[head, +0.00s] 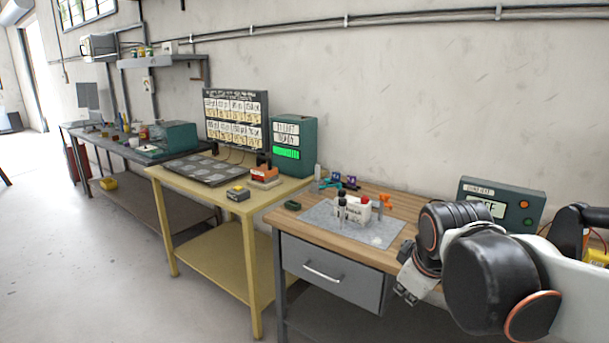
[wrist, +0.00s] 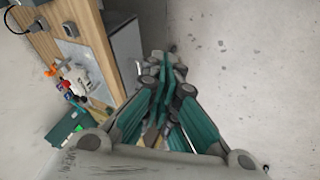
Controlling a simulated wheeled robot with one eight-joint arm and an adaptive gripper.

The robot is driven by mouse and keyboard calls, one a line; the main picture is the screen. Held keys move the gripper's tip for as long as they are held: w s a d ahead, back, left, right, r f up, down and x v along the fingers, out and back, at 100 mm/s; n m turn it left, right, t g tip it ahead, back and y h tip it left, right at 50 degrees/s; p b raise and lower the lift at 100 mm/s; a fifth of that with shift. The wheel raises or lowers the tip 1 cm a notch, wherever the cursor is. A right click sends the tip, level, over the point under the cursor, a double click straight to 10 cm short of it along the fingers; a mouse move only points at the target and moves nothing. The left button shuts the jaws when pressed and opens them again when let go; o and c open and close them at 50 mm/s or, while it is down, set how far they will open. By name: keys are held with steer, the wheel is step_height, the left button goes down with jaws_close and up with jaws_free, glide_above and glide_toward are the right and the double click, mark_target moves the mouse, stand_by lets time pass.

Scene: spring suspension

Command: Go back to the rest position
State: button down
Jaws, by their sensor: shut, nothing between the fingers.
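My gripper (head: 407,287) hangs in front of the wooden workbench at the right of the head view, beside the grey drawer (head: 331,275). In the wrist view my gripper (wrist: 166,70) has its teal fingers together, with nothing between them, over bare floor. A white block-shaped fixture (head: 354,209) with dark upright parts and a red-topped part stands on a grey mat (head: 318,234) on the bench. The fixture also shows in the wrist view (wrist: 84,78), left of my gripper and apart from it. My arm covers the right end of the bench in the head view.
A teal control box with a screen (head: 484,207) stands at the bench's back right. An orange tool (head: 385,199) lies near the fixture. A yellow table (head: 224,201) and a grey bench (head: 92,140) stand further left. The floor (head: 90,260) in front is clear.

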steer(key=s+f+m+t, duration=0.1)
steer(key=s+f+m, duration=0.2)
steer(key=s+m, duration=0.5)
steer(key=s, duration=0.5)
steer(key=shift+s+f+y, duration=0.15)
steer(key=shift+s+y, duration=0.15)
steer(key=shift+s, duration=0.05)
steer(key=shift+a, duration=0.1)
